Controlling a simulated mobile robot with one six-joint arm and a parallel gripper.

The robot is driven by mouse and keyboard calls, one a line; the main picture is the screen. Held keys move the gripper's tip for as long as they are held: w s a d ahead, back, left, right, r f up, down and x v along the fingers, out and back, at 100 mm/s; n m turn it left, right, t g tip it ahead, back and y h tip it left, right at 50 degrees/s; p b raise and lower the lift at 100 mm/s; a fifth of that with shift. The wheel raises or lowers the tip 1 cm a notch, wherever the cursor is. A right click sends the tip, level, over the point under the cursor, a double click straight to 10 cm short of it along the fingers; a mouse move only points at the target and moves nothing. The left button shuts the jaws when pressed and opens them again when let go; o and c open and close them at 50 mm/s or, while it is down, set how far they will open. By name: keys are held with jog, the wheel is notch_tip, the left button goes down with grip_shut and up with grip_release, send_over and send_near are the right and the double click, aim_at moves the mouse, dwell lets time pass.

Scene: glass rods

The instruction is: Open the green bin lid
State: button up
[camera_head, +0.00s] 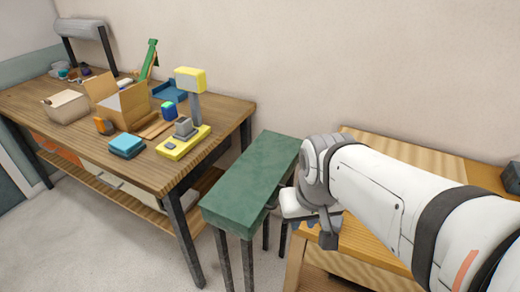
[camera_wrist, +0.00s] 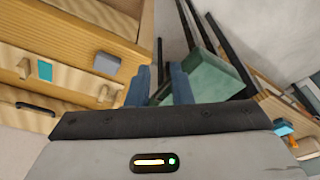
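The green bin (camera_head: 250,185) is a long green box on thin black legs, between the wooden workbench and the lower wooden unit. Its flat top looks closed; I cannot make out a separate lid edge or hinge. My gripper (camera_head: 311,226) hangs beside the bin's right side, partly hidden by my wrist. In the wrist view the two blue-grey fingers of my gripper (camera_wrist: 160,76) stand apart with nothing held between them. The green bin (camera_wrist: 215,80) shows just right of and behind the right finger, which hides part of it. I cannot tell whether they touch.
The workbench (camera_head: 75,140) at left holds a cardboard box (camera_head: 128,107), a yellow device (camera_head: 183,143) and a blue block (camera_head: 127,146). The wooden unit (camera_head: 350,262) stands below my arm, close to the bin. A dark box (camera_head: 511,177) sits at far right. Floor is clear in front.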

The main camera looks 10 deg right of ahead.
jog(key=w+d+f+m+g+y+b, duration=0.15)
jog(key=w+f+m, duration=0.25)
jog(key=w, duration=0.6)
jog(key=w+f+m+b, duration=0.3)
jog(key=w+f, duration=0.1)
jog(key=w, duration=0.6)
jog(key=f, duration=0.5)
jog(key=w+a+f, duration=0.1)
jog(key=f, duration=0.1)
jog(key=shift+f, duration=0.3)
jog(key=shift+c, duration=0.6)
grip_shut()
